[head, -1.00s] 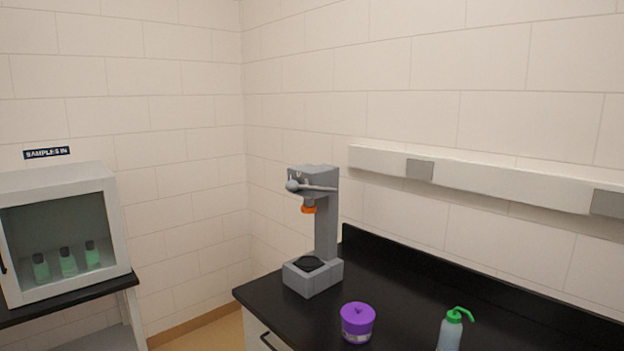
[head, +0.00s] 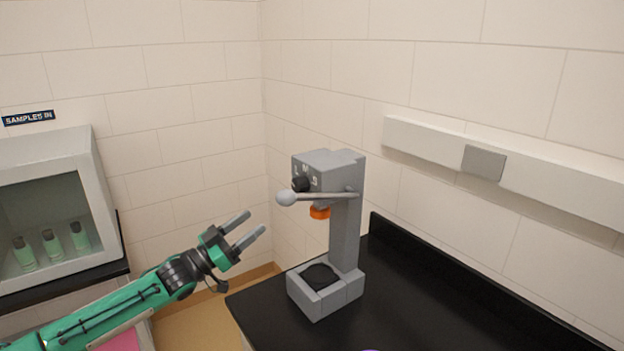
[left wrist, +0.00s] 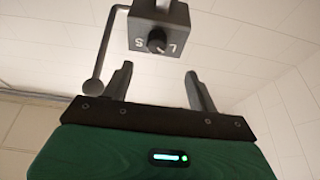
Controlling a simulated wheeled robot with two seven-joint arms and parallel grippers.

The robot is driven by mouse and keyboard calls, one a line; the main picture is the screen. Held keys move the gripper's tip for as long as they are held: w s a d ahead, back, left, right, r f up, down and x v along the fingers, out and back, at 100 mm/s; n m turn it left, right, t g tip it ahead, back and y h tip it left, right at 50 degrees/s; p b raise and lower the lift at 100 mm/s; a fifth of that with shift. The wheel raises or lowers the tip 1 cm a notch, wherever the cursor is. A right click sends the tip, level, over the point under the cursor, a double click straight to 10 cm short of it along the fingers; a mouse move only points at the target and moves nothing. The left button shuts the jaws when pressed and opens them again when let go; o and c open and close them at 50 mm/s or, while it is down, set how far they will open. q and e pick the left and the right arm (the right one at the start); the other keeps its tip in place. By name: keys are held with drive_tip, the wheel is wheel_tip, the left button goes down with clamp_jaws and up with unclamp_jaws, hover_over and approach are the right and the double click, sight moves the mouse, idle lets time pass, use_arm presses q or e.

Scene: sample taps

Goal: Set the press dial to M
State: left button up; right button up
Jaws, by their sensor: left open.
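The grey press (head: 346,225) stands on the black counter. Its black dial (head: 301,184) is on the front of the head, with letters L, M and S above and beside it. In the left wrist view the dial (left wrist: 156,39) is ahead of the fingers, with L and S legible on its face; I cannot tell surely which letter it points to. My left gripper (head: 254,224) is open and empty, to the left of the press, below dial height and apart from it. The left wrist view shows its two fingers (left wrist: 158,74) spread. My right gripper is not in view.
The press lever with its round grey knob (head: 286,198) sticks out just below the dial, close to it. An orange part (head: 320,212) hangs under the head. A sample cabinet (head: 105,190) stands at left. The black counter (head: 430,300) is mostly clear right of the press.

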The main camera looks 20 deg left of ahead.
sight(295, 188)
use_arm(q)
drive_tip(key=p+x, duration=0.2)
drive_tip(key=x, duration=0.2)
drive_tip(key=p+x, duration=0.2)
drive_tip(key=x, duration=0.2)
drive_tip(key=r+p+x, duration=0.1)
drive_tip(key=p+x, duration=0.1)
drive_tip(key=x, duration=0.2)
drive_tip(key=shift+s+d+r, duration=0.1)
drive_tip(key=shift+d+r, duration=0.05)
drive_tip(key=shift+x, duration=0.8)
drive_tip(key=shift+d, duration=0.1)
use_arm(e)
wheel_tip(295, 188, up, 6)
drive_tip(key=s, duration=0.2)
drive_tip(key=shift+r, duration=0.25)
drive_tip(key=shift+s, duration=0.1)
